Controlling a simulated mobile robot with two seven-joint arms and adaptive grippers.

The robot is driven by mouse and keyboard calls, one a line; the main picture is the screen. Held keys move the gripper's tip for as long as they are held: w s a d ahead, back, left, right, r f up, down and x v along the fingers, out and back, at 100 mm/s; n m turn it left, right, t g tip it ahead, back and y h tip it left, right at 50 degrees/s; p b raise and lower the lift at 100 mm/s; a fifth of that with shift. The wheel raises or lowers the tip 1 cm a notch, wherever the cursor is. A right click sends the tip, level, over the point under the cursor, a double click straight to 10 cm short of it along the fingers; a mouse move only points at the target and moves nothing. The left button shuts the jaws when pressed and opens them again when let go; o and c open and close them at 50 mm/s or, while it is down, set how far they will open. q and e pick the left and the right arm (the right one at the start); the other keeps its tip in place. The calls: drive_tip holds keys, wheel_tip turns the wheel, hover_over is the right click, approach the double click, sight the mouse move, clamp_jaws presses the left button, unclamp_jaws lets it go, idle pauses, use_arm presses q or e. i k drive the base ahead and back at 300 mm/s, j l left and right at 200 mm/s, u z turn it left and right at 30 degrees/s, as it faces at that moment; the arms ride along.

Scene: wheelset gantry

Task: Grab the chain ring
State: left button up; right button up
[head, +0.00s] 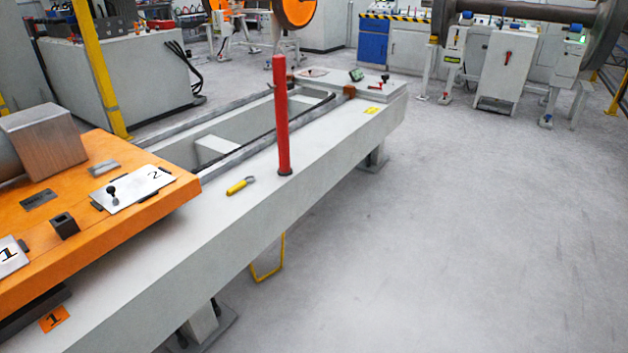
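A thin yellow loop (282,254) hangs below the near side of the long white bench frame (330,145), in the middle of the head view. It is the only ring-like thing I see that fits the chain ring. Its upper part is hidden behind the frame's lower edge, and I cannot make out a chain. Neither of my grippers is in view.
A red post (282,115) stands upright on the frame, with a yellow-handled tool (240,186) lying beside it. An orange carriage (100,240) with numbered plates fills the left. The grey floor (460,230) to the right is clear. Machines and cabinets stand at the back.

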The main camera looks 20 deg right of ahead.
sight(233, 190)
drive_tip(key=z, duration=0.2)
drive_tip(key=i+l+z, duration=0.75)
drive_tip(key=i+z, duration=0.35)
drive_tip(key=i+l+u, duration=0.1)
drive_tip(key=i, duration=0.4)
drive_tip(key=i+l, duration=0.25)
drive_tip(key=i, duration=0.25)
drive_tip(key=i+l+u, duration=0.15)
drive_tip(key=i, duration=0.35)
drive_tip(key=i+l+u, duration=0.15)
drive_tip(key=u, duration=0.35)
drive_tip(key=i+l+u, duration=0.25)
drive_tip(key=u, duration=0.25)
drive_tip(key=i+l+u, duration=0.25)
drive_tip(key=u, duration=0.25)
drive_tip(key=i+l+u, duration=0.1)
drive_tip(key=l+u, duration=0.75)
drive_tip(key=u, duration=0.15)
